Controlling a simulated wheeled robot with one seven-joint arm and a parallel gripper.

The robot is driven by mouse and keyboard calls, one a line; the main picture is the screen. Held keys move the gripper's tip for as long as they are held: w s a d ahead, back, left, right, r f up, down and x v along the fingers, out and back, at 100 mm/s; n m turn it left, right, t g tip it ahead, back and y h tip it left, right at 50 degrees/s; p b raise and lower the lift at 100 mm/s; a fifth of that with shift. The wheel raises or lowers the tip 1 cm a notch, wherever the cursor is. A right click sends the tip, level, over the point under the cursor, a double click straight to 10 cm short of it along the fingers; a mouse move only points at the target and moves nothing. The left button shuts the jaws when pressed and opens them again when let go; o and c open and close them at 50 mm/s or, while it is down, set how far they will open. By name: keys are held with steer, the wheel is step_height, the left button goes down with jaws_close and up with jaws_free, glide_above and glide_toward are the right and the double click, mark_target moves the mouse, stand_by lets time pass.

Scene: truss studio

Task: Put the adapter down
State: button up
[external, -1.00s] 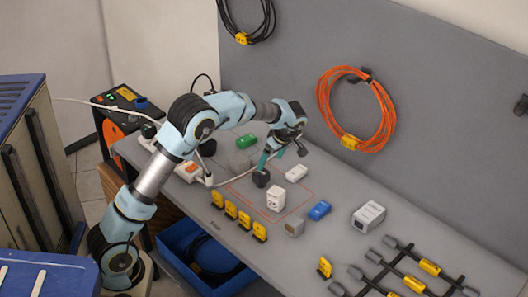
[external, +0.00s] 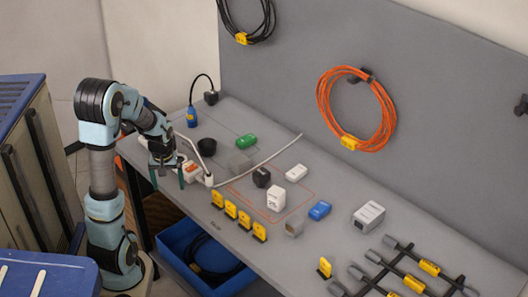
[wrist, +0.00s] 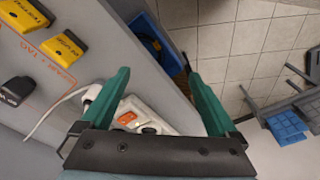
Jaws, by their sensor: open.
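The black adapter (external: 261,177) stands on the grey bench, at the upper edge of the orange outlined area, with nothing holding it. A white adapter (external: 276,197) stands just in front of it. My gripper (external: 167,184) is open and empty, well to the left of the black adapter, near the bench's left end. In the wrist view my two teal fingers (wrist: 165,95) are spread wide with nothing gripped between them. A dark object at the left edge of that view is only partly clear, and I cannot tell if it is the adapter.
A white power strip (wrist: 150,115) with an orange switch lies below my fingers, with a white cable. Yellow tags (external: 231,209) stand along the front edge. A blue bin (external: 180,245) sits below the bench.

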steer(key=s+a+f+m, duration=0.1)
steer(key=s+a, duration=0.4)
steer(key=s, duration=0.1)
steer(key=shift+f+m, duration=0.3)
steer(key=shift+m, duration=0.1)
